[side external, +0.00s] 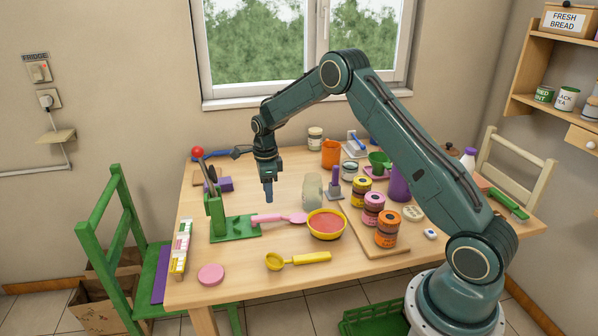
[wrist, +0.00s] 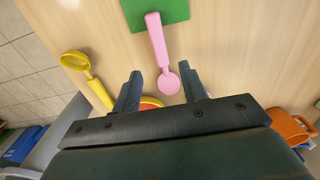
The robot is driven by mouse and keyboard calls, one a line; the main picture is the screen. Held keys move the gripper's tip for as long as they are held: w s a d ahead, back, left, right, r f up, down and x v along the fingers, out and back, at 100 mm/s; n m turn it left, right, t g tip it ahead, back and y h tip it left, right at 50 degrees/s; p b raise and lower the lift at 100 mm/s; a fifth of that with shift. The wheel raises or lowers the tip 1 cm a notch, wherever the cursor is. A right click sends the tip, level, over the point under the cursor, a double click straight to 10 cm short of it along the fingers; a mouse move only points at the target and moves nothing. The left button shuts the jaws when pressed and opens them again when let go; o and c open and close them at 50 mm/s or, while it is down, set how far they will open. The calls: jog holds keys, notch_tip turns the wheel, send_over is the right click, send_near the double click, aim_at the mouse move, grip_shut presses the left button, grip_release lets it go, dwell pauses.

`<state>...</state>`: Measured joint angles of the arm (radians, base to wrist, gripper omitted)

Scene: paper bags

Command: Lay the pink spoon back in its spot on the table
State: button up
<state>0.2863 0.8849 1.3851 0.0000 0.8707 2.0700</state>
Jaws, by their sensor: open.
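The pink spoon (side external: 280,218) lies on the table, its handle end at the green base plate (side external: 235,229) of the press-like green stand and its round bowl beside the yellow bowl (side external: 326,236). In the wrist view, the pink spoon (wrist: 157,38) runs down from the green plate (wrist: 165,14), with its round end between my fingers in the picture. My gripper (side external: 268,196) is open and empty, pointing down above the table and apart from the spoon. It also shows in the wrist view (wrist: 160,80). The spoon's spot is not marked clearly enough to tell.
A yellow scoop (side external: 300,259) lies at the front. The yellow bowl holds something red. A glass jar (side external: 312,190) stands right of my gripper. Several labelled jars, such as the orange one (side external: 387,230), stand on a board at right. A pink disc (side external: 211,275) lies front left.

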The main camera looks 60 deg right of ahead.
jog(key=shift+r, duration=1.9)
jog(key=s+a+r+n+t, duration=0.1)
jog(key=s+a+r+n, duration=0.5)
jog(key=r, duration=0.4)
jog(key=s+a+r+n+t, duration=0.2)
jog(key=s+a+r+n, duration=0.2)
jog(key=s+r+n, duration=0.5)
jog(key=s+a+r+n+t, duration=0.1)
jog(key=s+a+n, duration=0.2)
jog(key=s+n, duration=0.3)
jog(key=s+a+r+n+t, duration=0.1)
jog(key=s+n, duration=0.5)
jog(key=s, duration=0.9)
jog(key=shift+a+r+t, duration=0.3)
jog(key=shift+a, duration=0.6)
